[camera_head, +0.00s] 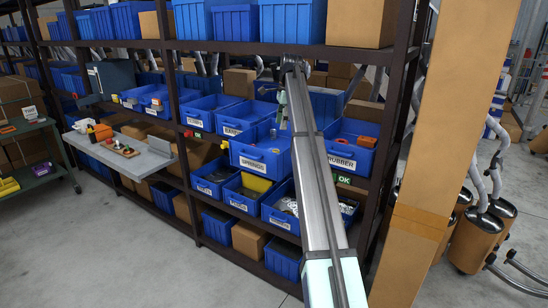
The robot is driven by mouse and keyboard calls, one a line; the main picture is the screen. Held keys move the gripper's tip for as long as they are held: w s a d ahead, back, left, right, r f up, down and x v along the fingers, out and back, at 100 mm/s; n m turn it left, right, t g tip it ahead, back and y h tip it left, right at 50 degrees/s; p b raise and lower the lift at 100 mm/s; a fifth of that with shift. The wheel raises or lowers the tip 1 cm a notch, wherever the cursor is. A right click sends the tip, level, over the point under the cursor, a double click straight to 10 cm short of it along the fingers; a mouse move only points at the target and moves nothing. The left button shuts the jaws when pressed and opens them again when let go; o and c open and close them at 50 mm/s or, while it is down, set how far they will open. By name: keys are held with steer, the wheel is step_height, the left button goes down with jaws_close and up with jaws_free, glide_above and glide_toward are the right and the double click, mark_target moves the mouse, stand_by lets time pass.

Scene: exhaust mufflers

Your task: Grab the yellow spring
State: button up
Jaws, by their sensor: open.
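A blue bin labelled SPRINGS (262,156) is pulled out from the middle shelf. Small items show at its back, too small to make out, and I cannot pick out a yellow spring among them. A yellow block-like thing (256,183) lies in a lower blue bin; I cannot tell that it is a spring. My gripper (266,90) is small and dark, at the far end of my arm, above and behind the SPRINGS bin. It is open, with nothing visible in it and apart from the bin. My arm hides part of the shelf to the right.
A blue bin labelled RUBBER (350,148) with orange items stands right of my arm. Dark shelf uprights (397,105) and a tall cardboard-coloured post (440,150) stand at the right. A grey ledge (120,152) juts out at the left. The floor (130,245) in front is clear.

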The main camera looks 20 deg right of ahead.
mark_target(276, 151)
steer(key=f, duration=0.2)
steer(key=a+f+p, duration=0.1)
steer(key=f, duration=0.2)
steer(key=f+p, duration=0.1)
steer(key=f, duration=0.2)
steer(key=shift+w+a+f, duration=0.15)
steer(key=shift+f, duration=0.05)
steer(key=f+p, duration=0.1)
steer(key=f, duration=0.1)
steer(key=f+p, duration=0.1)
steer(key=f, duration=0.1)
steer(key=shift+a, duration=0.4)
steer(key=shift+f+p, duration=0.3)
steer(key=shift+f, duration=0.3)
steer(key=c, duration=1)
